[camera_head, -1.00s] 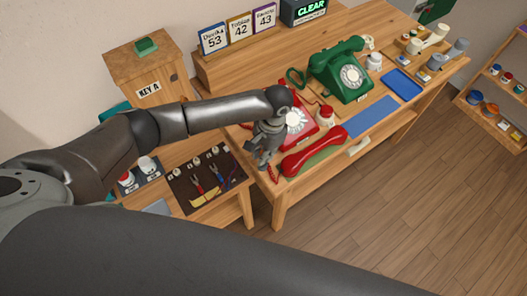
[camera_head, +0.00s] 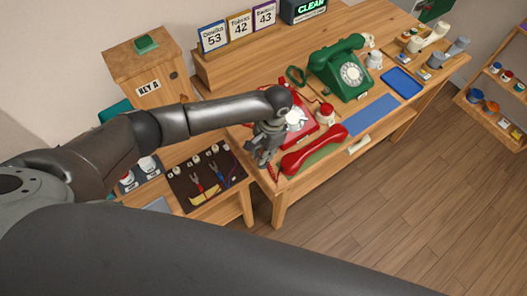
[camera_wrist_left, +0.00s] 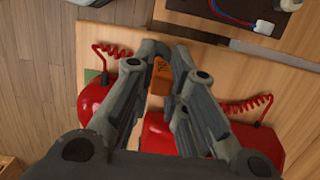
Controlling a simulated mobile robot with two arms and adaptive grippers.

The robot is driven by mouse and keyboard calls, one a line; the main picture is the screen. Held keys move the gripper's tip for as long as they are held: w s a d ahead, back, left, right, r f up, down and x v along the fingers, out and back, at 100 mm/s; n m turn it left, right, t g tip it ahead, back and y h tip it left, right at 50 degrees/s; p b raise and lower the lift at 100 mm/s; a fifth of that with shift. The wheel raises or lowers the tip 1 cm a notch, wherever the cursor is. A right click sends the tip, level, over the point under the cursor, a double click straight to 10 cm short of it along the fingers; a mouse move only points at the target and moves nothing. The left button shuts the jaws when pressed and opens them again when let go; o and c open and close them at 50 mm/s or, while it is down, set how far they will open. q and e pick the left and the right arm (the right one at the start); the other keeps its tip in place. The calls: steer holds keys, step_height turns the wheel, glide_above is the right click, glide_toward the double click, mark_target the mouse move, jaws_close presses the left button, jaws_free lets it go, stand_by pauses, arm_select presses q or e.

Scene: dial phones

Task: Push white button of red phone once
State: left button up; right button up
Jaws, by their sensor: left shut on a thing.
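The red phone (camera_head: 305,132) stands on the wooden desk, with its pale dial (camera_head: 296,117) partly behind my left gripper. Its red handset (camera_head: 314,152) lies off the phone at the desk's front edge. My left gripper (camera_head: 262,158) is at the phone's left side, pointing down. In the left wrist view, its fingers close around a small orange block (camera_wrist_left: 162,77) with dark marks. The red phone body (camera_wrist_left: 165,135) and handset (camera_wrist_left: 92,106) show behind the fingers. I cannot make out the white button. My right gripper is out of view.
A green phone (camera_head: 340,68) stands behind the red one. A red-and-white jar (camera_head: 327,113) is close to the red phone's right. A blue mat (camera_head: 372,116) and blue tray (camera_head: 402,83) lie farther right. A lower table with a dark tool tray (camera_head: 207,180) is at left.

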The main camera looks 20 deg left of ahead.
arm_select(q)
steer(key=shift+f+b, duration=0.35)
steer(key=shift+f, duration=0.4)
steer(key=o, duration=0.8)
steer(key=shift+r, duration=0.1)
steer(key=r, duration=0.4)
steer(key=w+d+r, duration=0.1)
steer(key=r, duration=0.6)
steer(key=shift+w+d+r, duration=0.15)
steer(key=shift+w+r, duration=0.1)
steer(key=shift+r, duration=0.1)
